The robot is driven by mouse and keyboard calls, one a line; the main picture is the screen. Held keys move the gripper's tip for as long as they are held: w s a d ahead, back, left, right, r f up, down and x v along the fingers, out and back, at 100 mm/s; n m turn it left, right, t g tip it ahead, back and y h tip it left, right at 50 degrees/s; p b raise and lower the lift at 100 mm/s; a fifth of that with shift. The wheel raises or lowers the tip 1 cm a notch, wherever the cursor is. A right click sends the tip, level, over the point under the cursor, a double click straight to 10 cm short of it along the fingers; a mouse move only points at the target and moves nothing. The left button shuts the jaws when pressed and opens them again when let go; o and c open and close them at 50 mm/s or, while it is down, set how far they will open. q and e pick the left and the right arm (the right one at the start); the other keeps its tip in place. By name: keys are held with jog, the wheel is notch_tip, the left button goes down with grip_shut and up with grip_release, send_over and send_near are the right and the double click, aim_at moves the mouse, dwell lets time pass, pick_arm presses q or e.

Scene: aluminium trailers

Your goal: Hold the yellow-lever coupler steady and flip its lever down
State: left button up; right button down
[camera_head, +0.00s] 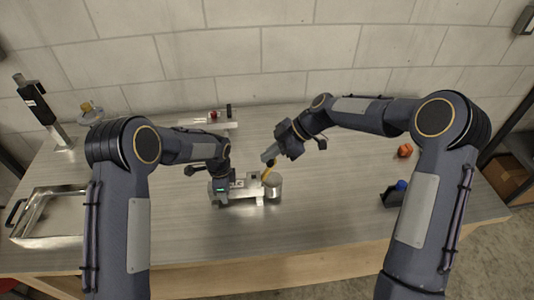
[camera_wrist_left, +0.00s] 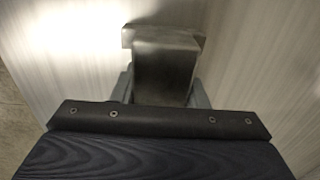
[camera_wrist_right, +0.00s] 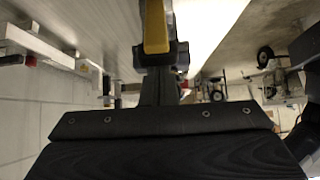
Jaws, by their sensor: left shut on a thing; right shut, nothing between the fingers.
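The yellow-lever coupler (camera_head: 243,190) is a silvery metal piece with a round end, lying on the table in front of me. Its yellow lever (camera_head: 266,173) stands raised and tilted near the round end. My left gripper (camera_head: 222,187) is shut on the coupler's narrower left part. In the left wrist view the grey metal body (camera_wrist_left: 165,65) sits between its fingers. My right gripper (camera_head: 270,153) is shut and empty, just above the lever's upper end. In the right wrist view the lever (camera_wrist_right: 155,28) is right at the fingertips; I cannot tell whether they touch.
A red-marked coupler (camera_head: 213,120) lies behind. A metal tray (camera_head: 45,238) and a jack-like post (camera_head: 42,108) are at left. An orange piece (camera_head: 404,150) and a dark block with a blue top (camera_head: 394,195) are at right. The table's front is clear.

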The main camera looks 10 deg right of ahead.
jog(key=d+f+y, duration=0.8)
jog(key=d+y, duration=0.1)
jog(key=shift+f, duration=0.4)
dwell(0.4)
pick_arm(q)
jog(key=shift+s, duration=0.1)
pick_arm(e)
jog(key=shift+s+d+f, duration=0.1)
jog(key=shift+d+f, duration=0.05)
jog(key=shift+f, duration=0.05)
pick_arm(q)
jog(key=shift+f, duration=0.1)
pick_arm(e)
notch_tip(320, 180, up, 4)
jog(key=d+f, duration=0.2)
jog(key=d, duration=0.7)
jog(key=shift+d+f, duration=0.2)
